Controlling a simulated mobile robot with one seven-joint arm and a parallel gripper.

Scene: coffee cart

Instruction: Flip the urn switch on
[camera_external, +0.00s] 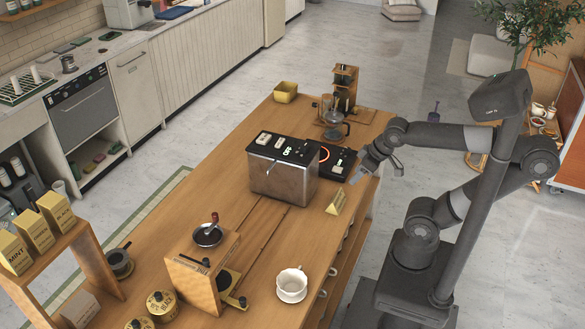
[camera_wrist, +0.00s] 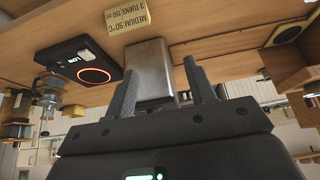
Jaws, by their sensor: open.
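The urn (camera_external: 284,180) is a boxy metal container with a black top panel, standing on the wooden counter. Its top carries two white switch-like pieces (camera_external: 263,138) and a lit green readout; I cannot tell which piece is the urn switch or how it is set. My gripper (camera_external: 376,172) is open and empty, to the right of the urn and apart from it, near the counter's right edge. In the wrist view the urn's metal side (camera_wrist: 152,62) shows upside down beyond my open fingers (camera_wrist: 160,78); its top panel is hidden there.
A black burner (camera_external: 338,160) with a glowing orange ring stands beside the urn, also seen in the wrist view (camera_wrist: 92,76). A yellow sign (camera_external: 336,201) stands on the near counter edge. A glass brewer (camera_external: 331,120), grinder (camera_external: 203,272) and white cup (camera_external: 292,284) stand around.

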